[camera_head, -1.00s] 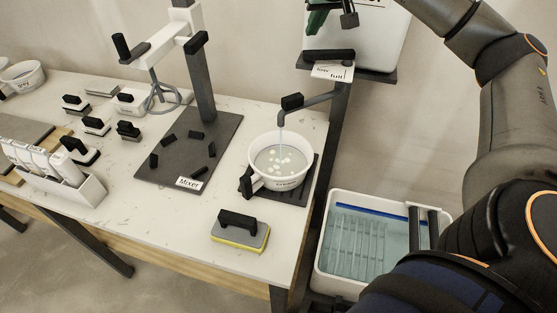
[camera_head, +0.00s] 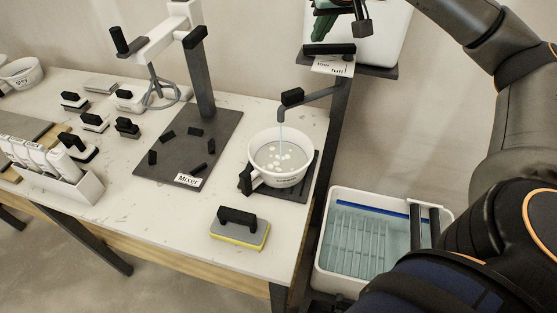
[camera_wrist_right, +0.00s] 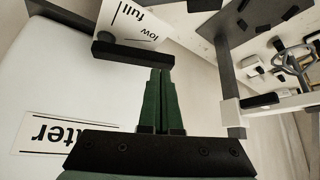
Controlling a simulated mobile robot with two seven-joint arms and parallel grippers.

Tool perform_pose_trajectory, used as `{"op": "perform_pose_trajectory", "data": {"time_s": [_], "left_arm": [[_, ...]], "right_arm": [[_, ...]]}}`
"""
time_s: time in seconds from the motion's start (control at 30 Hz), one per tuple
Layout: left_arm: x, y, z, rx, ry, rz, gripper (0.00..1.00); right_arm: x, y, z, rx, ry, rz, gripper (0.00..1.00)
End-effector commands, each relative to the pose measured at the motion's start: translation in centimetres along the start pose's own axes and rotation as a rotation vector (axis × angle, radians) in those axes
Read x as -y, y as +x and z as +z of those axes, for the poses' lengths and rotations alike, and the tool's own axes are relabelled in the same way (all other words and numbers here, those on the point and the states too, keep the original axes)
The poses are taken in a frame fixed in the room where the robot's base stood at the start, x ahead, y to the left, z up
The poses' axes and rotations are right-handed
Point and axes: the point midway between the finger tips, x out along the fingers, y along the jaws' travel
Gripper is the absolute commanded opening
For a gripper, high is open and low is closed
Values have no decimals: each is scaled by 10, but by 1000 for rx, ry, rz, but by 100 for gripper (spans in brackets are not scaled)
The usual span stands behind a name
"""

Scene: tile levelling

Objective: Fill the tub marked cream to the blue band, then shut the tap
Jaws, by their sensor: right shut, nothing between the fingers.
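A white tub (camera_head: 279,181) stands on a dark plate under the tap spout (camera_head: 310,97), and a thin stream of water runs into it. Its front label is too small to read surely. Pale water with white bubbles lies inside; I cannot make out a blue band. A black lever bar (camera_head: 328,49) sits above a "low / full" card (camera_head: 333,66); it also shows in the right wrist view (camera_wrist_right: 133,55). My right gripper (camera_head: 318,25) has green fingers, shut and empty, just above the bar. In the wrist view the fingertips (camera_wrist_right: 160,75) overlap the bar; contact is unclear. My left gripper is out of view.
A white water tank (camera_wrist_right: 50,105) stands behind the lever. A basin of water (camera_head: 330,270) is below right. A sponge (camera_head: 240,230), a mixer stand (camera_head: 202,80), black-handled tools and another tub (camera_head: 22,74) share the worktop (camera_head: 150,225).

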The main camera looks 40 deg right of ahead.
Motion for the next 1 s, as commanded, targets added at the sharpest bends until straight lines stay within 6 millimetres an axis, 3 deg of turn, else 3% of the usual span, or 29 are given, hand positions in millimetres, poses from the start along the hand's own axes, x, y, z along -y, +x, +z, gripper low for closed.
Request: {"op": "perform_pose_trajectory", "data": {"time_s": [0.7, 1.0], "left_arm": [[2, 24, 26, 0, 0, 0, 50], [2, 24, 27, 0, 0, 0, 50]], "right_arm": [[0, 44, 32, 17, -3, 4, 0], [0, 46, 34, 19, -3, 4, 0]]}}
